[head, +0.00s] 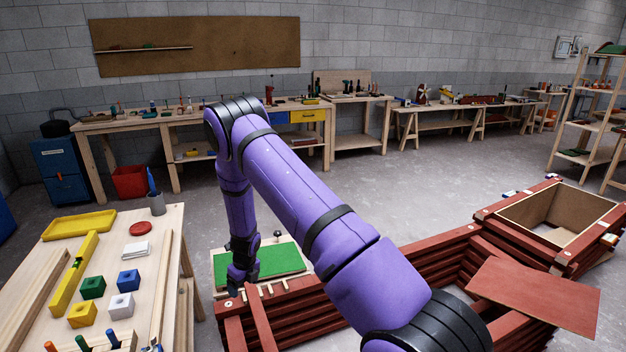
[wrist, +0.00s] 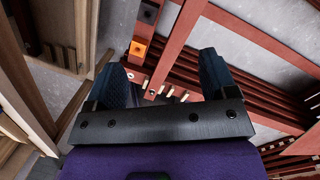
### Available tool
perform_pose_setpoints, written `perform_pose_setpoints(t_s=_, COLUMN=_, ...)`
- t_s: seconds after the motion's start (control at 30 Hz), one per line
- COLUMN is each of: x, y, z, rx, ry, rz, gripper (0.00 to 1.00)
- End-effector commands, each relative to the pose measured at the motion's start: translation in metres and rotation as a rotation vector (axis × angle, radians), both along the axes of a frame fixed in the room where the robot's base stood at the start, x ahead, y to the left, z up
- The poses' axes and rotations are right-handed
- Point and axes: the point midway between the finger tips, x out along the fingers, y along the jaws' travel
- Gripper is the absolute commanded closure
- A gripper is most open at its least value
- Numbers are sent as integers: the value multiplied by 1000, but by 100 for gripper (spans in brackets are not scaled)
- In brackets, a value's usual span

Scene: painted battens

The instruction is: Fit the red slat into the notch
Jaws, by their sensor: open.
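My gripper (head: 236,290) is open above the near left corner of the red batten frame; its two dark fingers are spread apart in the wrist view (wrist: 162,68). A long red slat (head: 262,322) slopes from beside my gripper toward the bottom edge of the head view. In the wrist view the red slat (wrist: 173,52) runs between the open fingers, its near end by a row of pale pegs (wrist: 168,90). I cannot tell whether a finger touches it. The notch cannot be made out clearly; my gripper and arm cover part of the frame.
The red batten frame (head: 300,312) fills the lower middle, with a loose red panel (head: 535,292) on its right. A green board (head: 275,262) lies behind my gripper. A wooden table (head: 180,240) with coloured blocks stands left.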

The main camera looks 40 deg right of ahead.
Motion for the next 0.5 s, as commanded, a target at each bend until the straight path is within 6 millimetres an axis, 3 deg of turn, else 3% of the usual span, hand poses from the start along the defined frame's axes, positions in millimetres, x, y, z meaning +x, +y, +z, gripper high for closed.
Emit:
perform_pose_setpoints(t_s=0.1, x=7, y=9, z=49, rx=8, ry=-47, rz=135, gripper=21)
perform_pose_setpoints(t_s=0.5, x=-1, y=34, z=194, rx=-9, ry=-194, rz=608, gripper=21)
